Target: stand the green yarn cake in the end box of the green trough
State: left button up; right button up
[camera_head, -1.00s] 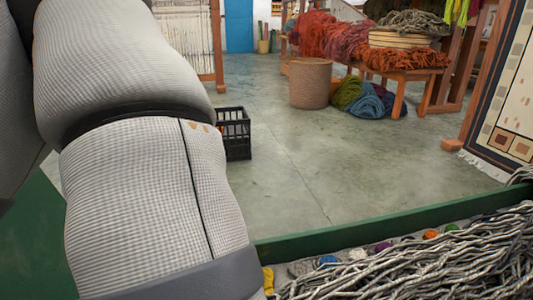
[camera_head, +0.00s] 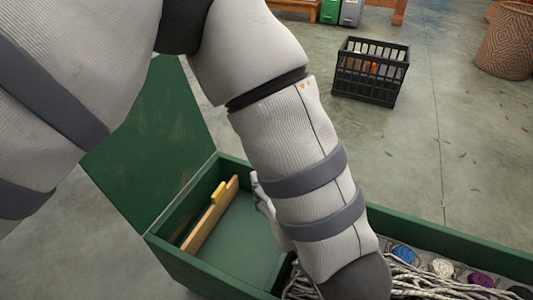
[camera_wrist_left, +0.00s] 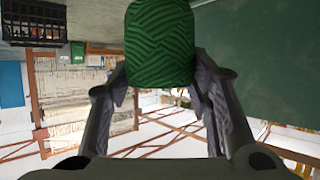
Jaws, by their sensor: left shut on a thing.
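The green yarn cake (camera_wrist_left: 160,42) is gripped in the left wrist view, a ribbed dark green cylinder between both fingers. My left gripper (camera_wrist_left: 162,82) is shut on its sides. The green trough (camera_head: 455,248) runs along the bottom of the head view. Its end box (camera_head: 240,232) is at the left, with a bare green floor showing and a raised green panel (camera_head: 150,150) behind it. My right gripper is not in view.
Grey-white strands (camera_head: 415,280) and several coloured balls, including a blue one (camera_head: 404,254), fill the trough to the right. A black crate (camera_head: 370,72) stands on open floor beyond.

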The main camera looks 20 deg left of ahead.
pick_arm(q)
jog(key=w+f+m+t+h+p, duration=0.1)
jog(key=w+f+m+t+h, duration=0.1)
jog(key=w+f+m+h, duration=0.3)
jog(key=w+f+m+t+h+p, duration=0.1)
jog(key=w+m+h, duration=0.1)
jog(key=w, duration=0.5)
jog(key=s+a+f+m+h+b, duration=0.1)
jog(key=f+m+h+b, duration=0.1)
jog(key=f, duration=0.4)
jog(key=s+a+f+m+g+h+b, duration=0.1)
jog(key=f+m+h+b, duration=0.1)
jog(key=f, duration=0.4)
jog(key=s+a+f+m+h+b, duration=0.1)
jog(key=a+f+m+h+b, duration=0.1)
jog(key=f, duration=0.5)
jog(key=shift+s+m+g+h, duration=0.25)
jog(key=shift+m+g+h, duration=0.15)
jog(key=shift+m+h, duration=0.4)
jog(key=shift+r, duration=0.25)
jog(key=shift+f, duration=0.1)
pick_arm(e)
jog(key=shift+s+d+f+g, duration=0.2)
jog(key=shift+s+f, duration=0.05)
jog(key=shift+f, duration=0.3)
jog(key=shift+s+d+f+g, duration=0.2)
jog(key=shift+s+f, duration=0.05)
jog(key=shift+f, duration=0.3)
